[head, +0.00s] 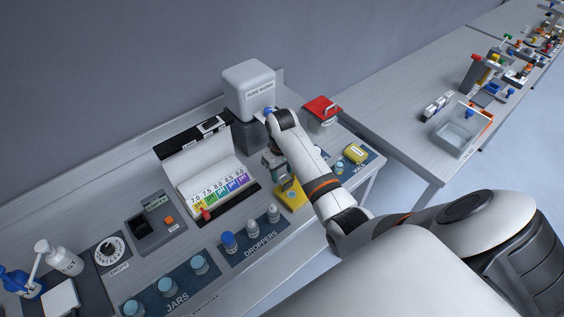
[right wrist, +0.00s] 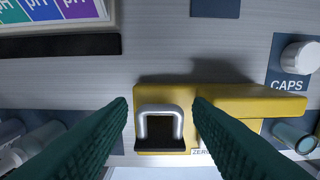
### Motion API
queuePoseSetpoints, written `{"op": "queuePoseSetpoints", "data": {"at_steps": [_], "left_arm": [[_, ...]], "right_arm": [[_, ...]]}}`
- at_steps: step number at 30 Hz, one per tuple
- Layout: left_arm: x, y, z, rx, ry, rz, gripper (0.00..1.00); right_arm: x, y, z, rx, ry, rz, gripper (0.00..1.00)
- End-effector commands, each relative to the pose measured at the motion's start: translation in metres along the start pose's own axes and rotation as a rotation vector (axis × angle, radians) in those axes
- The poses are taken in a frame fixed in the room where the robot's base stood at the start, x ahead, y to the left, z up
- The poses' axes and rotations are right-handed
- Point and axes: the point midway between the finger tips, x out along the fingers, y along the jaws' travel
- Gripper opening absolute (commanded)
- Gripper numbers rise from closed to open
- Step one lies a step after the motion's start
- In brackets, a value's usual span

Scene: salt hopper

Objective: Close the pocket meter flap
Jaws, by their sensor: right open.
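The yellow pocket meter (head: 291,196) sits on the bench near its front edge, right of the dropper mat. In the right wrist view its yellow body (right wrist: 146,97) has a dark recess and a grey metal loop (right wrist: 160,109). A raised yellow slab (right wrist: 255,104), which looks like the open flap, extends right from the body. My right gripper (head: 277,173) is above the meter. In its wrist view the open fingers (right wrist: 161,103) lie on either side of the loop; whether they touch anything I cannot tell. My left gripper is not in view.
A pH colour chart case (head: 185,180) stands open to the left. A pure water tank (head: 249,90) and a red-lidded container (head: 322,112) stand behind. Droppers (head: 252,227) are close by on the left. Another yellow item (head: 355,153) lies to the right.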

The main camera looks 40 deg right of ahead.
Motion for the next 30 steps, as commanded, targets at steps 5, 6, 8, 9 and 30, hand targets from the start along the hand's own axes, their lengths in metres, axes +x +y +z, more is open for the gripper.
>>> {"op": "queuePoseSetpoints", "data": {"at_steps": [5, 6, 8, 9, 30], "left_arm": [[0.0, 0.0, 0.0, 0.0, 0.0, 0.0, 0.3], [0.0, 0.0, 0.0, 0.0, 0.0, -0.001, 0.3], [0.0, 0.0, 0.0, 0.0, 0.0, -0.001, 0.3], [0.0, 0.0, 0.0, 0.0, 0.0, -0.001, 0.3], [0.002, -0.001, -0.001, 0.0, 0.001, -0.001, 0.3]], "right_arm": [[0.0, 0.0, 0.0, 0.0, 0.0, 0.0, 0.2], [0.0, 0.0, 0.0, 0.0, 0.0, 0.0, 0.13], [0.0, 0.0, 0.0, 0.0, -0.001, 0.0, 0.12], [0.0, 0.0, 0.0, 0.0, -0.002, 0.0, 0.12], [-0.003, 0.0, -0.03, 0.0, -0.404, -0.001, 0.12]]}}
